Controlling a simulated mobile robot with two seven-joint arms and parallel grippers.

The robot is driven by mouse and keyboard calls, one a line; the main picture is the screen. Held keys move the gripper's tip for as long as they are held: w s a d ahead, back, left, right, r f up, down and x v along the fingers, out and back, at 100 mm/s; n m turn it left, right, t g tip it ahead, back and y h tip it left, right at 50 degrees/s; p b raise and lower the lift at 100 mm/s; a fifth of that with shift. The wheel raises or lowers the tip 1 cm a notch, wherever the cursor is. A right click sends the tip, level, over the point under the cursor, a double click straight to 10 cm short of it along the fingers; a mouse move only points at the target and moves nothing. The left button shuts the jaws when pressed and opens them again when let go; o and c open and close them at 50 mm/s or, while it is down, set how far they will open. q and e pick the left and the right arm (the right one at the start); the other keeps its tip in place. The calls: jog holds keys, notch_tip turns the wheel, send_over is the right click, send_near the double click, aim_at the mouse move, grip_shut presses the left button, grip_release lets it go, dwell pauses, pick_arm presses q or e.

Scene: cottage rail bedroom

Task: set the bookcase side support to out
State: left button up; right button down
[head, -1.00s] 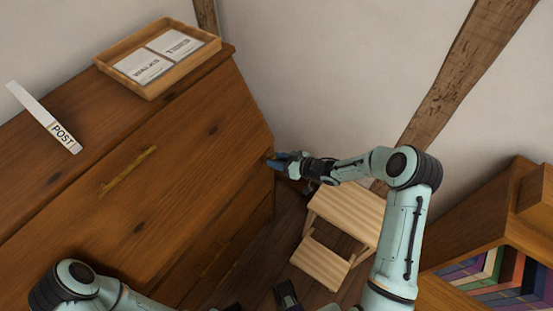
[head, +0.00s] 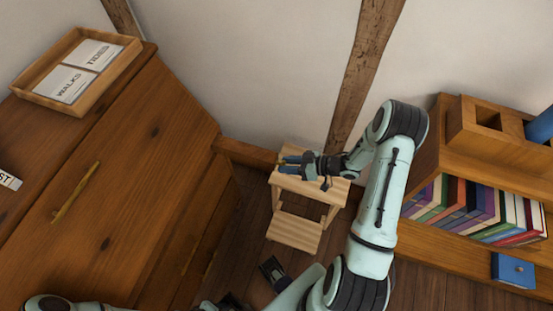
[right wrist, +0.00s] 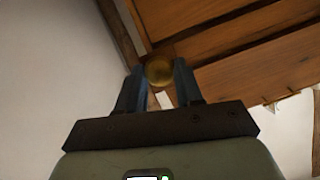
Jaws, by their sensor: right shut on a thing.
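The brown wooden desk (head: 130,190) fills the left of the head view, its sloped front bearing a long brass handle (head: 75,192). My right gripper (head: 284,162) is right of the desk's corner, above a pale stool. In the right wrist view its fingers (right wrist: 160,80) are shut on a round brass knob (right wrist: 158,71). A brown bar (head: 246,154) spans from the desk's corner to the gripper. It looks like the side support standing out, though the wall's skirting lies close behind. Dark parts (head: 271,268) at the bottom may be my left gripper; its jaws are unclear.
The pale wooden stool (head: 296,232) stands on the dark floor below my right gripper. The bookcase (head: 435,150) with several books is at the right, behind my right arm. A tray (head: 115,72) with two cards lies on the desk top. A timber post stands against the wall.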

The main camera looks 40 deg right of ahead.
jog(key=shift+s+d, duration=0.15)
jog(key=shift+s, duration=0.05)
jog(key=c, duration=0.7)
grip_release()
jog(key=shift+c, duration=0.2)
jog(key=v, duration=1.3)
jog(key=shift+s, duration=0.2)
